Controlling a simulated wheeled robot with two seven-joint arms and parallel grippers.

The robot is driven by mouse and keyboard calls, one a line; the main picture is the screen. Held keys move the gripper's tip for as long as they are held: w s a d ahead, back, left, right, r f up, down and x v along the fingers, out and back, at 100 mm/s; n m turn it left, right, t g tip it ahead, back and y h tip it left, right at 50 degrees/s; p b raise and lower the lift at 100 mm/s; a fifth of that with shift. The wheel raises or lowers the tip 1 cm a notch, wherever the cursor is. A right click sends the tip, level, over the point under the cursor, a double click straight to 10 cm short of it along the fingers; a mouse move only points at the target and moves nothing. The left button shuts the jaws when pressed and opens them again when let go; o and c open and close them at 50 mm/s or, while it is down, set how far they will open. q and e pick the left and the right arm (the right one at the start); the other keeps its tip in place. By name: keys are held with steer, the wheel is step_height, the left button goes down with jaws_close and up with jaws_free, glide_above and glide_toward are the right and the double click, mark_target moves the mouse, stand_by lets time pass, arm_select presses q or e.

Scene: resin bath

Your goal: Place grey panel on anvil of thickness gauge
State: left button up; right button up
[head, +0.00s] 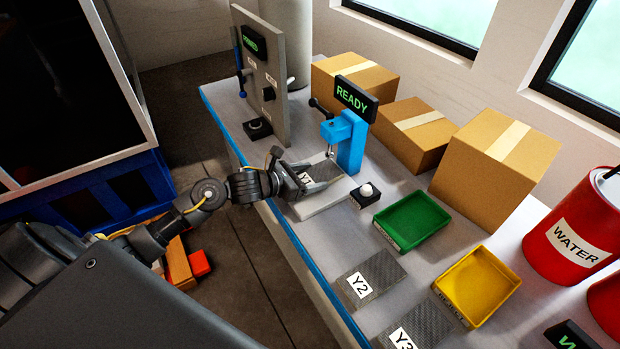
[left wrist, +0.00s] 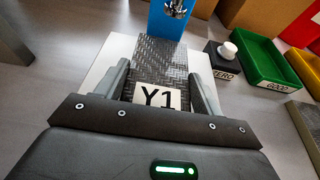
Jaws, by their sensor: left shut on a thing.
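The grey panel (head: 323,171) is a woven-textured plate with a white Y1 label. My left gripper (head: 302,181) is shut on its near, labelled end, with a finger on each side in the left wrist view (left wrist: 160,82). The thickness gauge (head: 350,140) is a blue stand with a green READY display, on a pale base plate (head: 325,200). The panel is over this base, its far end close to the spindle (left wrist: 176,8). The anvil is hidden, and I cannot tell whether the panel touches it. My right gripper is not in view.
A black box with a white ZERO button (head: 366,190) stands right of the gauge. Beyond are a green tray (head: 412,219), a yellow tray (head: 478,286), and panels Y2 (head: 370,278) and Y3. A grey upright fixture (head: 262,75) stands left; cardboard boxes (head: 412,130) stand behind.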

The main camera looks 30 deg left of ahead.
arm_select(q)
steer(key=o, duration=1.1)
steer(key=shift+s+d+f, duration=0.1)
steer(key=shift+s+f, duration=0.1)
steer(key=shift+f, duration=0.25)
steer(key=shift+s+d+f, duration=0.1)
steer(key=shift+s+f, duration=0.05)
steer(key=shift+f, duration=0.3)
steer(key=shift+r+p, duration=0.35)
steer(key=shift+p, duration=0.1)
steer(key=shift+w+r+p, duration=0.15)
steer(key=shift+r+p, duration=0.3)
steer(key=shift+p, duration=0.2)
steer(key=shift+s+a+f+b, duration=0.25)
steer(key=shift+s+a+b, duration=0.25)
steer(key=v, duration=0.3)
steer(key=b+v, duration=0.1)
steer(key=v, duration=0.5)
steer(key=shift+w+a+r+b, duration=0.1)
steer(key=shift+r+b, duration=0.25)
steer(key=shift+r, duration=0.1)
steer(key=shift+s+a+r, duration=0.35)
steer(key=shift+s+r, duration=0.2)
steer(key=shift+d, duration=0.1)
